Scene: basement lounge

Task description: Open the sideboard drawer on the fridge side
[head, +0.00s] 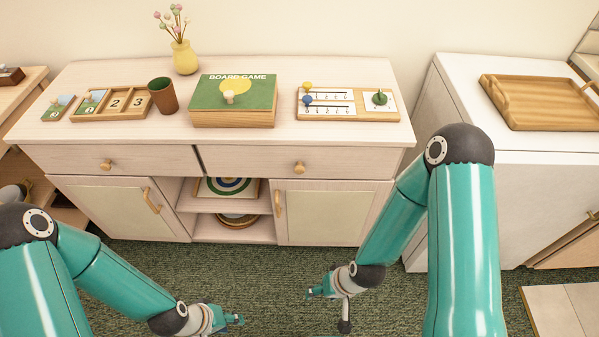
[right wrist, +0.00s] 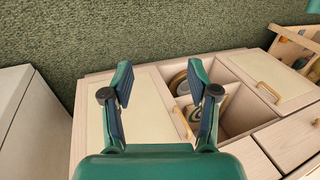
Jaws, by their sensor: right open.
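The pale wooden sideboard (head: 130,135) stands against the wall. Its right drawer (head: 340,163), on the side of the white fridge-like unit (head: 490,185), is shut and has a round wooden knob (head: 299,167). The left drawer (head: 70,158) is shut too, with its own knob (head: 106,165). My right gripper (head: 313,292) is low in front of the right door, apart from the drawer and below its knob. In the right wrist view its fingers (right wrist: 160,95) are open and empty. My left gripper (head: 234,319) is low over the carpet; its finger gap is unclear.
The right door (head: 325,213) and left door (head: 115,205) have bar handles. Open shelves between them hold round-patterned items. On top are a vase (head: 184,57), a brown cup (head: 162,96), a board game box (head: 235,100) and number boards. A wooden tray (head: 530,98) lies on the white unit.

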